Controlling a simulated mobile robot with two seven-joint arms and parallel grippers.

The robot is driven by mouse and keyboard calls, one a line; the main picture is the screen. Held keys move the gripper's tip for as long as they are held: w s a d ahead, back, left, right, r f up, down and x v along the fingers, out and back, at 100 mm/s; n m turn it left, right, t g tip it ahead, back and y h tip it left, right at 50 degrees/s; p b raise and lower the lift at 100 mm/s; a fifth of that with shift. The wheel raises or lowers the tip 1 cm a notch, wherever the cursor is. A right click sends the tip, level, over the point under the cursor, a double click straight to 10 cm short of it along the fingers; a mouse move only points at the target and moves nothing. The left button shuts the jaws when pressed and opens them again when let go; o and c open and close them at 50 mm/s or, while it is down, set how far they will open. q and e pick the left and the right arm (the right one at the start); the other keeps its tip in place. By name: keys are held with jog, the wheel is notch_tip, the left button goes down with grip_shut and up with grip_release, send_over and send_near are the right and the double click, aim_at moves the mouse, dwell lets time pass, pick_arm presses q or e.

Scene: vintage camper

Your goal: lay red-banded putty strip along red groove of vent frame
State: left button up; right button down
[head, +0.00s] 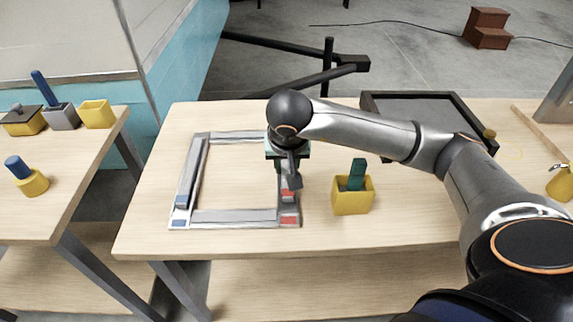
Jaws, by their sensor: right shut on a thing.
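The grey rectangular vent frame (235,216) lies flat on the wooden table. Its lower left corner has a blue mark and its lower right corner a red mark (290,220). My right gripper (290,185) is over the frame's right side, pointing down. It is shut on the red-banded putty strip (288,197), which lies lengthwise over that right side. The wrist and arm hide the strip's far part. I cannot tell whether the strip touches the groove. A grey strip with a blue end (186,190) lies along the frame's left side. My left gripper is out of view.
A yellow bin (352,203) with a dark green piece (356,175) stands right of the frame. A black-rimmed tray (425,105) is at the back right. A side table (75,165) at left holds yellow containers. The front table strip is clear.

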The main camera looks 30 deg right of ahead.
dwell(0.3)
jog(key=shift+f+b, duration=0.3)
jog(key=shift+b, duration=0.2)
jog(key=shift+f, duration=0.25)
dwell(0.4)
